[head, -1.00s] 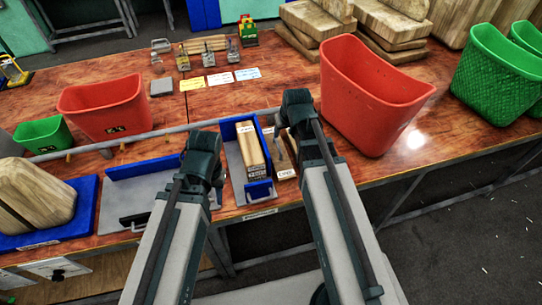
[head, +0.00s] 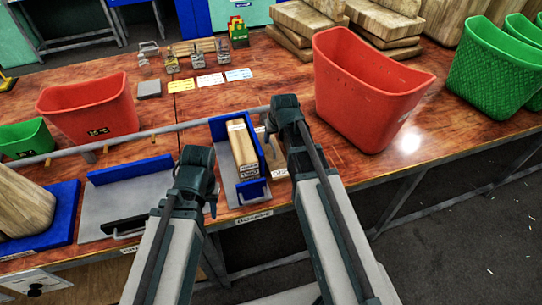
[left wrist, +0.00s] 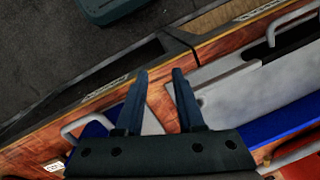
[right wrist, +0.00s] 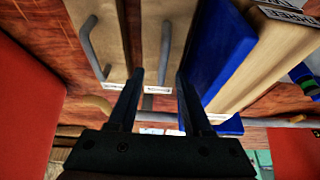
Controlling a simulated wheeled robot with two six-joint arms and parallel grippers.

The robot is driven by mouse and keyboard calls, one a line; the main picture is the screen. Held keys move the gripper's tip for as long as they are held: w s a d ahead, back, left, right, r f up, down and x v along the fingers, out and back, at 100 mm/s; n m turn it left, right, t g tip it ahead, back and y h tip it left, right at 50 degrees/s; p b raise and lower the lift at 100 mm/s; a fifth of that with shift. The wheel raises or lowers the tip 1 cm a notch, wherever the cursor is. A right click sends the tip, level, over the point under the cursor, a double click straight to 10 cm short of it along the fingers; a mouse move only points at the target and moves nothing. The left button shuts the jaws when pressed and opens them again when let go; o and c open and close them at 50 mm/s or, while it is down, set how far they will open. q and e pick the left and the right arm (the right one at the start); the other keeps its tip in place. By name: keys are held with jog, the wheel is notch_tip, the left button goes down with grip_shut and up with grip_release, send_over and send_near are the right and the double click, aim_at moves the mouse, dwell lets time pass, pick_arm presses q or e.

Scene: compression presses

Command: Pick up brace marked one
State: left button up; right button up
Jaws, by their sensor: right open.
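Two pale wooden pieces with grey metal handles, the left one (right wrist: 98,40) and the middle one (right wrist: 163,35), lie side by side in the right wrist view. Each has a small white label that I cannot read, so I cannot tell which is marked one. My right gripper (right wrist: 158,75) is open, with its fingertips around the near end of the middle piece's handle line, not closed on it. In the head view that right gripper (head: 284,118) hides most of these pieces. My left gripper (left wrist: 160,75) is open and empty above the table's front edge; it also shows in the head view (head: 196,165).
A blue-sided tray (head: 218,130) holds wooden blocks, one labelled THREE in the right wrist view. A large red bin (head: 365,95) stands just right of my right gripper. A grey rail (head: 150,132) runs behind. Another blue-and-grey tray (head: 110,205) lies at the left.

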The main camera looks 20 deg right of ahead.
aim_at(271, 142)
jog(key=shift+a+b+x, duration=0.2)
jog(key=shift+b+x, duration=2.25)
jog(key=shift+x, duration=0.2)
jog(key=shift+r, duration=0.15)
jog(key=shift+c, duration=0.3)
grip_shut()
